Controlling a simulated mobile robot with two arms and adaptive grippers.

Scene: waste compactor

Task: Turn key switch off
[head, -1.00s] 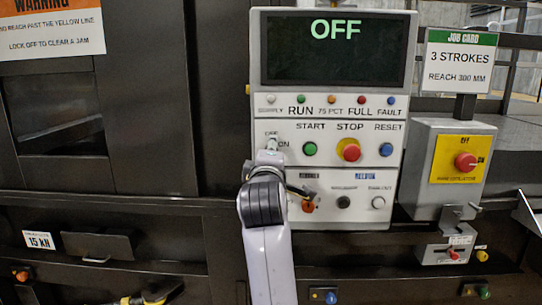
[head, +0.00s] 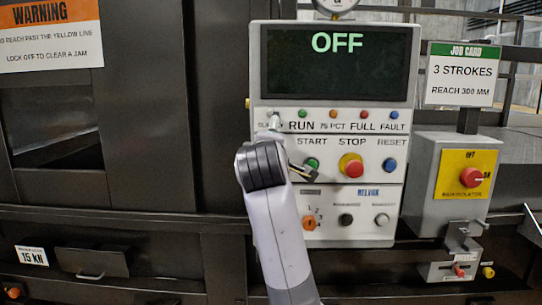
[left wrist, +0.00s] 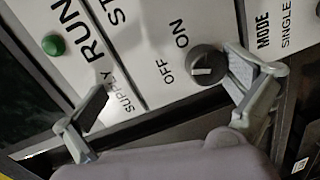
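The key switch (left wrist: 207,65) is a round dark knob with a pale bar across it, beside the printed words OFF and ON in the left wrist view. The bar lies roughly in line with OFF. My left gripper (left wrist: 170,78) is open, one finger close beside the knob and the other well away near the SUPPLY label. I cannot tell whether the near finger touches the knob. In the head view my left gripper (head: 288,148) is in front of the control panel (head: 390,215) and hides the switch. The display (head: 337,62) reads OFF. My right gripper is not in view.
START (head: 311,165), STOP (head: 351,167) and RESET (head: 389,165) buttons sit right of my gripper. An orange selector (head: 309,223) is below. A yellow-plated isolator with a red knob (head: 471,177) stands farther right, under a job card (head: 462,74).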

